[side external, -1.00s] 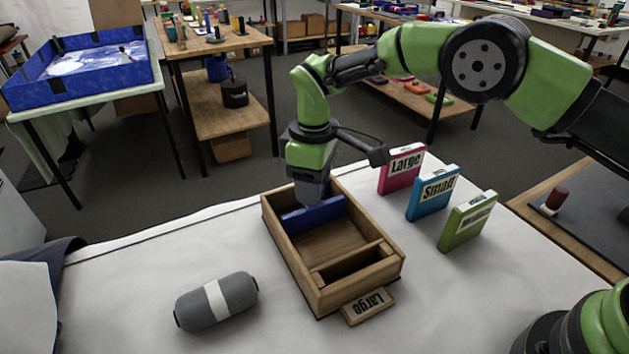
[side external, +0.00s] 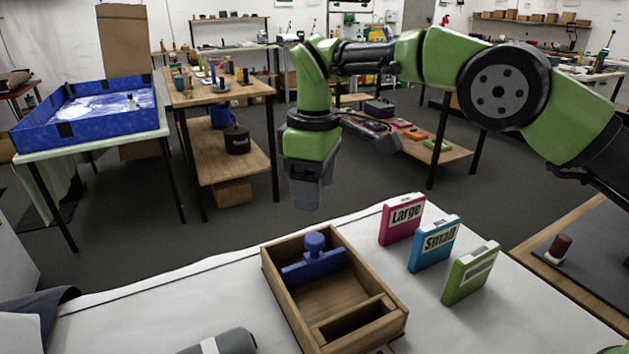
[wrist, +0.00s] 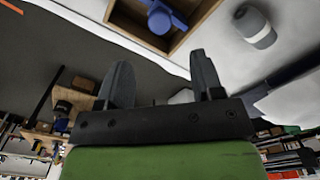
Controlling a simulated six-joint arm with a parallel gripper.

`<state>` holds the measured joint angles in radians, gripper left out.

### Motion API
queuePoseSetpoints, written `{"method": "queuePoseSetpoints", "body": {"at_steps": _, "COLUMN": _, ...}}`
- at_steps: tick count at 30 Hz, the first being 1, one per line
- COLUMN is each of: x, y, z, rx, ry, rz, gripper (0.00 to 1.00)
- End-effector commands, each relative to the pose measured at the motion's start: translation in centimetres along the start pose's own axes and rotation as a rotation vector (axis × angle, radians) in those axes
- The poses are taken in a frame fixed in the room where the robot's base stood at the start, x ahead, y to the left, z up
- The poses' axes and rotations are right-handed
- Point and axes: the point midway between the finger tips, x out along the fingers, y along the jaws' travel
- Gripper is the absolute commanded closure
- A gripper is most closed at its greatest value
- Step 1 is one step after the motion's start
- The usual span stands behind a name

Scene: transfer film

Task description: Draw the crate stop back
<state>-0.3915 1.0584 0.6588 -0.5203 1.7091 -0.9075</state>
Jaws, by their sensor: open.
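The wooden crate (side external: 285,308) stands on the white table, open at the top. Its blue stop (side external: 302,272) is a bar with a round knob, standing across the crate close to its far end. The stop also shows in the wrist view (wrist: 168,17), inside the crate (wrist: 130,27). My gripper (side external: 305,203) hangs pointing down, above and beyond the far end of the crate, clear of the stop. Its two fingers (wrist: 160,72) are apart with nothing between them.
Three upright cards stand right of the crate: pink "Large" (side external: 402,220), blue "Small" (side external: 434,244) and green (side external: 470,273). A grey cylinder with a white band (side external: 225,343) lies at front left, cut by the frame.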

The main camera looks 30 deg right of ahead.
Motion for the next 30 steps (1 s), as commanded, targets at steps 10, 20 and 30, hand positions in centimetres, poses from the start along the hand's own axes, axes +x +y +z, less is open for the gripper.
{"method": "queuePoseSetpoints", "body": {"at_steps": 10, "x": -0.4, "y": 0.0, "z": 0.0, "rx": -0.001, "ry": 0.000, "rz": 0.000, "gripper": 0.40}}
{"method": "queuePoseSetpoints", "body": {"at_steps": 20, "x": 0.0, "y": 0.0, "z": 0.9, "rx": -0.077, "ry": 0.132, "rz": -0.041, "gripper": 0.40}}
{"method": "queuePoseSetpoints", "body": {"at_steps": 30, "x": 0.3, "y": -0.1, "z": 3.7, "rx": -0.019, "ry": 0.365, "rz": -0.015, "gripper": 0.40}}
